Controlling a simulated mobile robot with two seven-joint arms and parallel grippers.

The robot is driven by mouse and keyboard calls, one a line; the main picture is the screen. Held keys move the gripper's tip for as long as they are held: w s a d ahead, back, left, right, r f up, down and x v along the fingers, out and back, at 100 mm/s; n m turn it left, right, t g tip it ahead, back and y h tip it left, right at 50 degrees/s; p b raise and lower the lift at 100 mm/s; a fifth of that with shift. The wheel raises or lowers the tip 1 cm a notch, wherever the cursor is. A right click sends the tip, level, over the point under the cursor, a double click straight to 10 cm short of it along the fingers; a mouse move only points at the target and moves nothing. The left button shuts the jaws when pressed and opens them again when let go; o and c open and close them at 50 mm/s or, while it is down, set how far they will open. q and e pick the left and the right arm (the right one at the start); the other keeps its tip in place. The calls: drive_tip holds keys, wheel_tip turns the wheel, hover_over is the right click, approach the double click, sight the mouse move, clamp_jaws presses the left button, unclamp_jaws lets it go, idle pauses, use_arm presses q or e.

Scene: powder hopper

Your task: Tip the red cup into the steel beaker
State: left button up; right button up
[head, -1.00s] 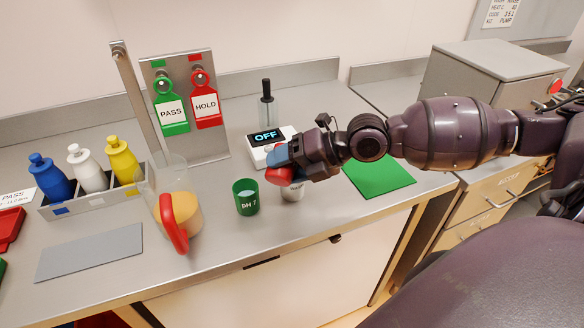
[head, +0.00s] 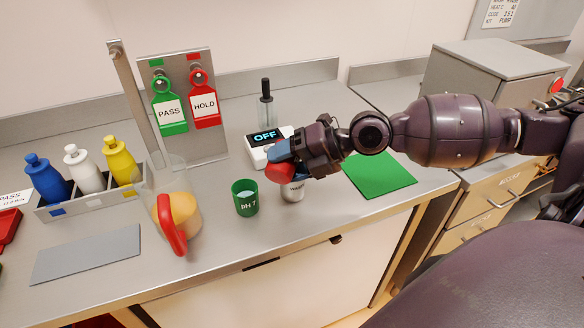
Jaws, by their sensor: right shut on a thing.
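The red cup (head: 285,173) is in my right gripper (head: 288,158), which is shut on it. Blue finger parts and the dark gripper body cover much of the cup. The cup is held just above the steel beaker (head: 292,193) and looks tilted, but its mouth is hard to make out. The beaker stands upright on the bench with a label on its front. Its rim is mostly hidden by the cup and gripper. I cannot see what is inside either one. My left gripper is out of view.
A green pH 7 cup (head: 245,197) stands close left of the beaker. A scale reading OFF (head: 268,146) is behind. A green mat (head: 380,176) lies right.

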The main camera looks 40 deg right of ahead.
drive_tip(key=shift+w+d+b, duration=0.1)
drive_tip(key=shift+d+b, duration=0.05)
drive_tip(key=shift+b, duration=0.2)
drive_tip(key=shift+r+m, duration=0.1)
drive_tip(key=shift+m, duration=0.2)
drive_tip(key=shift+w+d+r+y, duration=0.1)
drive_tip(key=shift+w+y, duration=0.05)
drive_tip(key=shift+y, duration=0.15)
drive_tip(key=shift+d+r, duration=0.1)
drive_tip(key=shift+d, duration=0.1)
drive_tip(key=shift+w+f+m+y, duration=0.1)
drive_tip(key=shift+f+m+y, duration=0.1)
drive_tip(key=shift+m+y, duration=0.2)
drive_tip(key=shift+d+f+m+b, duration=0.1)
drive_tip(key=shift+f+m+b, duration=0.1)
drive_tip(key=shift+m+b, duration=0.15)
idle(0.7)
